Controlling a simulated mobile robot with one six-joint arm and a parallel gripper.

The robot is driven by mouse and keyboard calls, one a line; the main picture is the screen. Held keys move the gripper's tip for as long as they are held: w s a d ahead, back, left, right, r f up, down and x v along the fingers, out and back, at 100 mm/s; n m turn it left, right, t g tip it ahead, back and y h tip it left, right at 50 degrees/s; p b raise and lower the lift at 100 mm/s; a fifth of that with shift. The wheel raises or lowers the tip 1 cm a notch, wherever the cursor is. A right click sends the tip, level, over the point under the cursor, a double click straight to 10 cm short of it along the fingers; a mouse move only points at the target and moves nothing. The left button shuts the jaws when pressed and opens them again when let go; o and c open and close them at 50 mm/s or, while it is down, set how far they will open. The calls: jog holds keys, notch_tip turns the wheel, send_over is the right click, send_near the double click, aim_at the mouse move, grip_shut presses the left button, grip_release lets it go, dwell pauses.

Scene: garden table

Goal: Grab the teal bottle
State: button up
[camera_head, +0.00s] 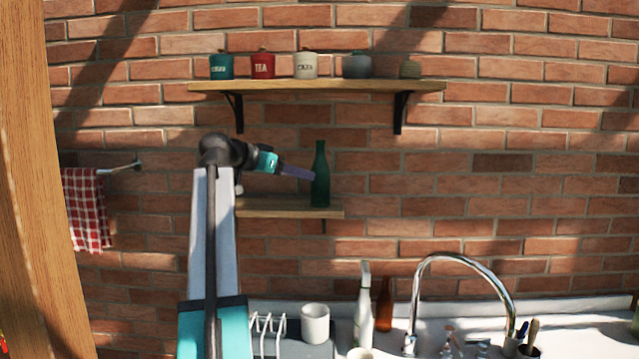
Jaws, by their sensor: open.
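The teal bottle (321,182), dark green-teal in this light, stands upright on the small lower wooden shelf (270,211), near its right end. My gripper (312,177) reaches in from the left at the height of the bottle's body, pointing right and slightly down. Its fingers are open, and their tips are at or very close to the bottle's left side. I cannot tell whether they touch it or lie around it. My arm hides part of the shelf's left side.
A longer upper shelf (300,88) above holds several canisters and jars. The wall right of the teal bottle is clear.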

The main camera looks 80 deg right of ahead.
aim_at(317, 179)
jog(key=p+x, duration=0.2)
jog(key=x, duration=0.5)
jog(key=shift+r, duration=0.1)
jog(key=shift+x, duration=0.8)
jog(key=shift+p+x, duration=1.3)
jog(key=shift+x, duration=0.2)
jog(key=shift+p+x, duration=0.3)
jog(key=shift+x, duration=0.8)
jog(key=c, duration=0.8)
